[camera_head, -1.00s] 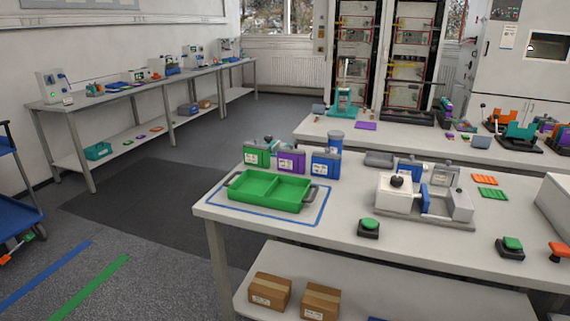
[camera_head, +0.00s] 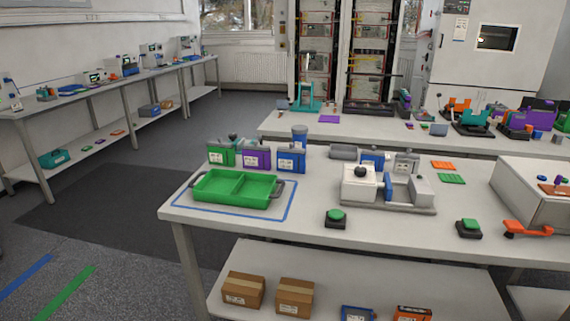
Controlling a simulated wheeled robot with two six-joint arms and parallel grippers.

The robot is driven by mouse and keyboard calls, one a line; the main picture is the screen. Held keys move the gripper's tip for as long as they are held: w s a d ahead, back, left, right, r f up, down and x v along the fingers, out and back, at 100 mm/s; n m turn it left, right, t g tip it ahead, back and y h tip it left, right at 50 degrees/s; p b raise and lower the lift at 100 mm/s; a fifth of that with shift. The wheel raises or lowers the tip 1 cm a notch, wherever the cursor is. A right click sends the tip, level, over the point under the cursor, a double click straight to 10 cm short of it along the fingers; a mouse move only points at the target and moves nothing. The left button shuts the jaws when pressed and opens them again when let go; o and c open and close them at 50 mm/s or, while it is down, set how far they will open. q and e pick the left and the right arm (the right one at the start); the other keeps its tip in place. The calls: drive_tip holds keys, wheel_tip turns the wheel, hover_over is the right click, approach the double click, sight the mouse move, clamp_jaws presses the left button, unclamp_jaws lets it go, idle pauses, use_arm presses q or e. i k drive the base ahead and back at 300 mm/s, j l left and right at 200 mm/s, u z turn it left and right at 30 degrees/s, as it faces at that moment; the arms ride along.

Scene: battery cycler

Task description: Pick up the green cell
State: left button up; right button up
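Neither of my grippers is in view. Two kinds of green item could be the cell, and I cannot tell which is meant. A green upright block with a white label (camera_head: 221,153) stands at the left of a row behind the tray, beside a purple one (camera_head: 255,157) and a blue one (camera_head: 291,159). A small flat green slotted piece (camera_head: 451,179) lies on the right part of the near bench, just in front of a flat orange piece (camera_head: 443,165).
An empty green two-compartment tray (camera_head: 208,199) sits inside a blue outline on the bench. A white and blue fixture (camera_head: 388,208) stands in the middle, with green buttons (camera_head: 336,215) (camera_head: 469,226) in front. A metal box (camera_head: 536,193) stands at right. Cartons (camera_head: 243,288) lie below.

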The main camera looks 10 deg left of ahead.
sight(217, 155)
drive_tip(key=i+j+u, duration=0.2)
drive_tip(key=j+u, duration=0.2)
drive_tip(key=i+j+u, duration=0.25)
drive_tip(key=u, duration=0.15)
drive_tip(key=i+j+u, duration=0.2)
drive_tip(key=u, duration=0.25)
drive_tip(key=i+u, duration=0.4)
drive_tip(key=i+j+u, duration=0.2)
drive_tip(key=i+u, duration=0.15)
drive_tip(key=i+j+u, duration=0.15)
drive_tip(key=i+u, duration=0.5)
drive_tip(key=i+z, duration=0.65)
drive_tip(key=z, duration=0.2)
drive_tip(key=i+j+z, duration=0.4)
drive_tip(key=i+z, duration=0.1)
drive_tip(key=z, duration=0.35)
drive_tip(key=i+z, duration=0.15)
drive_tip(key=z, duration=0.3)
drive_tip(key=i+z, duration=0.1)
drive_tip(key=z, duration=0.4)
drive_tip(key=i+j+z, duration=0.1)
drive_tip(key=z, duration=0.35)
drive_tip(key=j, duration=0.1)
